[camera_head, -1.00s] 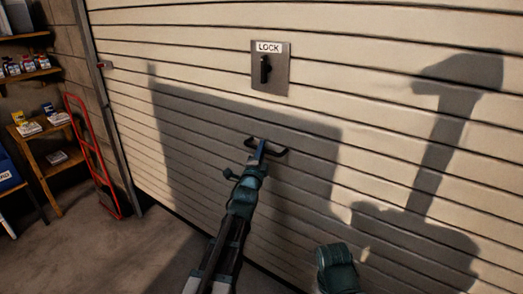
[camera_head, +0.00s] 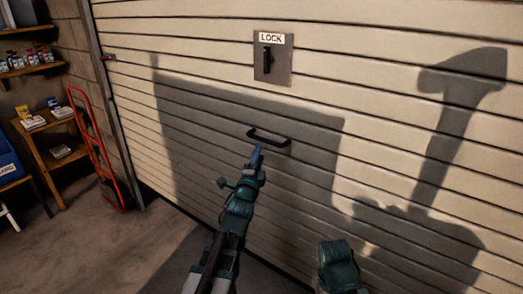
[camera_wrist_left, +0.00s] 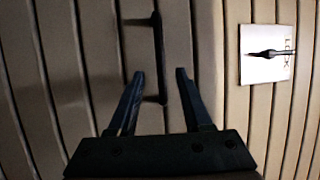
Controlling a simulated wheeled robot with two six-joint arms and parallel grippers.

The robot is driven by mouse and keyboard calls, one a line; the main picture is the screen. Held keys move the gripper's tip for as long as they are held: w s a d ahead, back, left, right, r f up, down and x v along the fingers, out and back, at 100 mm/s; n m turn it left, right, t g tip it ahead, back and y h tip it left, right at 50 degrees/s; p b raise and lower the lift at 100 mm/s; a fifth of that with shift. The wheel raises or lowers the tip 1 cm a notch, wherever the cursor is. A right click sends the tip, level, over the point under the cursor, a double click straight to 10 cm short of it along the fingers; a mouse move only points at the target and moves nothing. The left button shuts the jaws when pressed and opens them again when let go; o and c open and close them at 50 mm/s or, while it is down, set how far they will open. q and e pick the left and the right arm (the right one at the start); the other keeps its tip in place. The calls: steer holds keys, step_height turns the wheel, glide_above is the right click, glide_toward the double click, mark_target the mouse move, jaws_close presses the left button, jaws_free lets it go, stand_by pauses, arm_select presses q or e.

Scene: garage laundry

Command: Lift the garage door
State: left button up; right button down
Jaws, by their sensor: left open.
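The garage door (camera_head: 400,40) is a pale slatted panel that fills most of the head view. A black bar handle (camera_head: 268,138) sticks out from it below the lock plate (camera_head: 287,75). My left gripper (camera_head: 257,150) is open and empty, just below the handle. In the left wrist view, the handle (camera_wrist_left: 158,55) runs lengthwise, with one end seen between the open fingertips (camera_wrist_left: 160,74); I cannot tell whether they touch it. The lock plate also shows in the left wrist view (camera_wrist_left: 258,68). Its black knob (camera_head: 267,59) points up and down. My right gripper is out of view.
A red hand truck (camera_head: 97,150) leans by the left wall, next to a wooden shelf unit (camera_head: 48,160) with small items. A blue bin (camera_head: 8,165) is at the far left. The floor (camera_head: 100,245) in front of the door is clear.

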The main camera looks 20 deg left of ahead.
arm_select(q)
steer(key=s, duration=0.2)
steer(key=s+f, duration=0.1)
steer(key=s, duration=0.2)
steer(key=shift+s+d+b, duration=0.1)
steer(key=shift+s+b, duration=0.2)
steer(key=shift+b, duration=0.05)
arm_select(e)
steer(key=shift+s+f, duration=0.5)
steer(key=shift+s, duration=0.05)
arm_select(q)
steer(key=s+d+f+n+g, duration=0.4)
steer(key=s+d+f+g, duration=0.15)
steer(key=f, duration=0.55)
steer(key=s+d+f+n+g, duration=0.4)
steer(key=d+f+g, duration=0.25)
steer(key=f, duration=0.35)
steer(key=s+d+f+n+g, duration=0.2)
steer(key=s+g, duration=0.2)
steer(key=s, duration=0.4)
steer(key=s+d+f+n+g, duration=0.2)
steer(key=s+n+g, duration=0.15)
steer(key=s, duration=0.45)
step_height(320, 180, up, 11)
steer(key=p, duration=1.2)
steer(key=shift+w+m+g, duration=0.15)
steer(key=shift+m+g, duration=0.2)
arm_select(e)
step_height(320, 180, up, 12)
